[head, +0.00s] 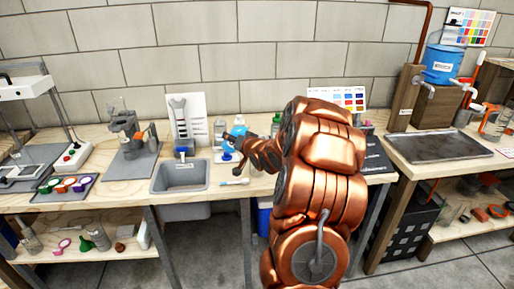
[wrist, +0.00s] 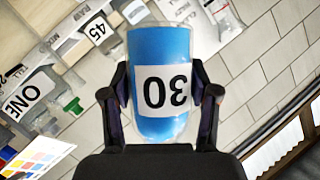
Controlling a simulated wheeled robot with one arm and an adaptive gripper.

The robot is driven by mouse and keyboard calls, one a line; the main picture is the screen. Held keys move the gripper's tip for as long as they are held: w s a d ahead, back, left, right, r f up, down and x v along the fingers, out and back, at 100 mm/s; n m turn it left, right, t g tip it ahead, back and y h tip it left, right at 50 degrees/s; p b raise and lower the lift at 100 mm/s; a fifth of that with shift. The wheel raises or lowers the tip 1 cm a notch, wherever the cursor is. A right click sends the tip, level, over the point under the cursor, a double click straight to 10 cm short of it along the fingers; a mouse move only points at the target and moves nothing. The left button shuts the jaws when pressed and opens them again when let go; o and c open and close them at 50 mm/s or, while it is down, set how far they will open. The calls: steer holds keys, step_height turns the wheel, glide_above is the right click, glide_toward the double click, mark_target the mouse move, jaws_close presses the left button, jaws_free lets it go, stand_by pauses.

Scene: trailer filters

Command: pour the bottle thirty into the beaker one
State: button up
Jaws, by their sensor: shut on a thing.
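Bottle thirty (wrist: 162,50) is a clear container of blue liquid with a white label reading 30, which appears upside down in the wrist view. My gripper (wrist: 163,95) is shut on it, one finger on each side. In the head view my gripper (head: 246,147) is over the bench, right of the sink, with blue (head: 237,131) showing at its tip. A label reading ONE (wrist: 20,98) shows at the left of the wrist view, on a clear vessel apart from the held bottle. I cannot pick out beaker one surely in the head view.
A container labelled 45 (wrist: 97,30) shows near the held bottle in the wrist view. A grey sink (head: 180,176) is set in the bench, left of my gripper. A colour chart (head: 352,98) stands at the back. A brush (head: 234,182) lies near the front edge.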

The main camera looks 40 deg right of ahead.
steer(key=shift+r, duration=0.35)
steer(key=shift+f+m+t+p, duration=0.35)
steer(key=shift+m+t+p, duration=0.15)
steer(key=shift+m, duration=0.2)
stand_by(1.1)
steer(key=shift+w+a+f+m+t, duration=0.1)
steer(key=shift+a+f+m+t, duration=0.1)
steer(key=shift+f+m, duration=0.25)
steer(key=shift+w+a+f+m+t, duration=0.1)
steer(key=shift+f+m+t, duration=0.15)
steer(key=shift+f, duration=0.3)
stand_by(0.9)
steer(key=shift+f+m+t+y, duration=0.15)
steer(key=shift+m+t+y, duration=0.15)
steer(key=shift+m, duration=0.3)
stand_by(0.7)
steer(key=shift+r+m+t+p, duration=0.45)
steer(key=shift+r+m+p, duration=0.25)
steer(key=shift+m, duration=0.3)
stand_by(1.6)
